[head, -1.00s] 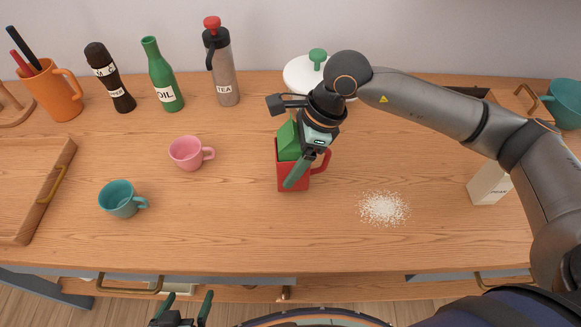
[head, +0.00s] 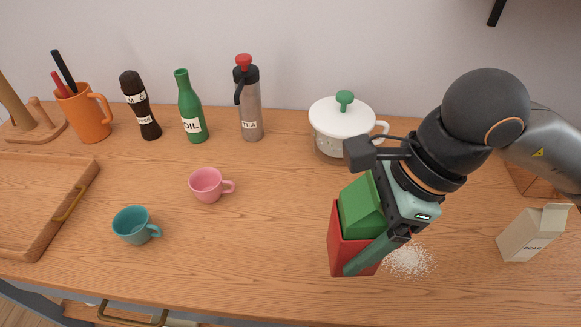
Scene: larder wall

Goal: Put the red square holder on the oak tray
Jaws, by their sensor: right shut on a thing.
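The red square holder (head: 343,252) is in the right half of the head view, with a green carton (head: 359,205) standing inside it. My right gripper (head: 372,255) is shut on the holder from above, its finger crossing the front; it hides the holder's right side and handle. The holder looks raised off the worktop, near the white spill. The oak tray (head: 30,190) lies at the far left, partly out of frame, with a brass handle on its right wall. Its visible part is empty. My left gripper is not in view.
A teal mug (head: 131,225) and a pink mug (head: 207,185) stand between holder and tray. White grains (head: 412,262) lie behind the gripper. Along the back stand a tea flask (head: 251,105), oil bottle (head: 189,110), pepper mill (head: 142,108), orange pot (head: 84,118) and lidded white pot (head: 340,115).

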